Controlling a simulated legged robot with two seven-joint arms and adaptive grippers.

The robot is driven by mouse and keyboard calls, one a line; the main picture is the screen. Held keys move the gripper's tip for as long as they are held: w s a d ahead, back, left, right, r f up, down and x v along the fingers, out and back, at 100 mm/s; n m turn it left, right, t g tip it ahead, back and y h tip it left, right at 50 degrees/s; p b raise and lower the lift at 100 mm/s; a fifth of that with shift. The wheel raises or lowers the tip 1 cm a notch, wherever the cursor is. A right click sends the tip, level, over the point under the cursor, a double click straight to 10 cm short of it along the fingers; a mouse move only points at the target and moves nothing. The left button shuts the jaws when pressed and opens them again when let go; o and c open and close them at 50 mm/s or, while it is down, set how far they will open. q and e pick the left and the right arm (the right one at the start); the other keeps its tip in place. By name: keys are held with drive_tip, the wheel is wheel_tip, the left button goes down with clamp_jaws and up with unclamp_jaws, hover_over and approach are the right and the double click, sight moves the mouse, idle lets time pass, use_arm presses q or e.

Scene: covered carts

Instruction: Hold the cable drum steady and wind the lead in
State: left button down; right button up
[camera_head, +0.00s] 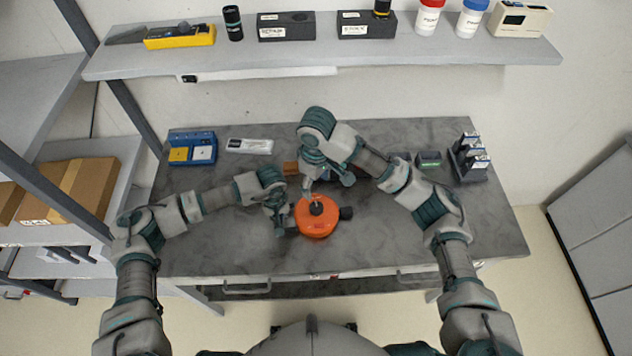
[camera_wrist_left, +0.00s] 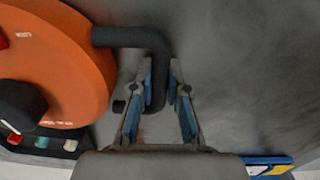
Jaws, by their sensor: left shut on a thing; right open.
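The orange cable drum (camera_head: 318,228) stands on the grey worktop near its middle. It fills the left side of the left wrist view (camera_wrist_left: 70,50), with a black knob (camera_wrist_left: 22,104) on its face and coloured sockets below. My left gripper (camera_head: 286,222) is at the drum's left side. In the left wrist view its fingers (camera_wrist_left: 159,95) are shut on the black bent tube (camera_wrist_left: 130,37) beside the drum. My right gripper (camera_head: 309,191) is open, just above the drum's top near its dark knob (camera_head: 316,208); I cannot tell whether they touch. I cannot make out the lead.
A brown block (camera_head: 291,168) lies behind the drum. A blue holder (camera_head: 192,148) and a white label-like item (camera_head: 249,146) are at the back left; a dark rack (camera_head: 468,160) is at the back right. A loaded shelf (camera_head: 330,62) hangs above. The front right worktop is clear.

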use_arm(q)
drive_tip(key=c, duration=1.1)
unclamp_jaws()
